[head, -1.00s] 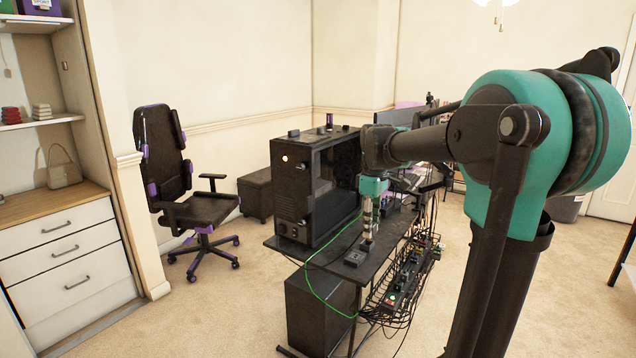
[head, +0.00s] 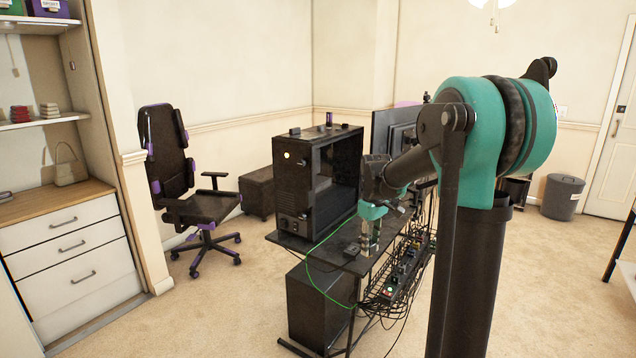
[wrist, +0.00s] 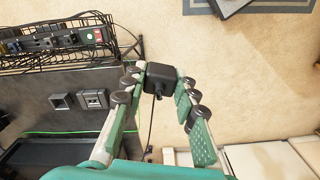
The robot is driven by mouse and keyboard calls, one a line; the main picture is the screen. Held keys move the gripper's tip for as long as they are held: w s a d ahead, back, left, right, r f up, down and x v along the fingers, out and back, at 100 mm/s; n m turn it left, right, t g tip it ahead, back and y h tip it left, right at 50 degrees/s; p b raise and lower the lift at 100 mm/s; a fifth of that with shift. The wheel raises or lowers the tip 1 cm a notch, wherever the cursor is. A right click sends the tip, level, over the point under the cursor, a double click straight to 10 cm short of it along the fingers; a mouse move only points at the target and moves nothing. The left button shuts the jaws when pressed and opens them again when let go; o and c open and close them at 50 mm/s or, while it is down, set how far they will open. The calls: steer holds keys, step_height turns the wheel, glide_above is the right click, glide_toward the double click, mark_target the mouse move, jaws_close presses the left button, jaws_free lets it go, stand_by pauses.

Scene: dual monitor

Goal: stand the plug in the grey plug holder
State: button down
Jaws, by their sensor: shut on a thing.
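The black plug (wrist: 165,79) is between the fingertips of my gripper (wrist: 161,82), which is shut on it; a dark cord hangs from it in the wrist view. Two small square grey blocks sit side by side on the dark desk (wrist: 112,82). The left block (wrist: 62,101) has a dark recess and the right block (wrist: 94,99) is lighter; I cannot tell for sure which is the plug holder. The plug is apart from both, to their right. In the head view my gripper (head: 370,238) points down by the desk's near edge, and the plug is not clear there.
A black computer case (head: 302,190) stands on the desk, with monitors (head: 396,128) behind. A rack of cables and power strips (head: 400,268) runs along the desk's side. A green cable (head: 312,262) loops off the front. Carpet is free at the right.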

steer(key=d+f+m, duration=0.1)
steer(key=f+m, duration=0.3)
steer(key=f, duration=0.7)
steer(key=w+d+f+m, duration=0.1)
steer(key=f+m, duration=0.3)
steer(key=f, duration=0.6)
steer(key=shift+w+d+f, duration=0.15)
steer(key=shift+d+f, duration=0.2)
steer(key=shift+d, duration=0.2)
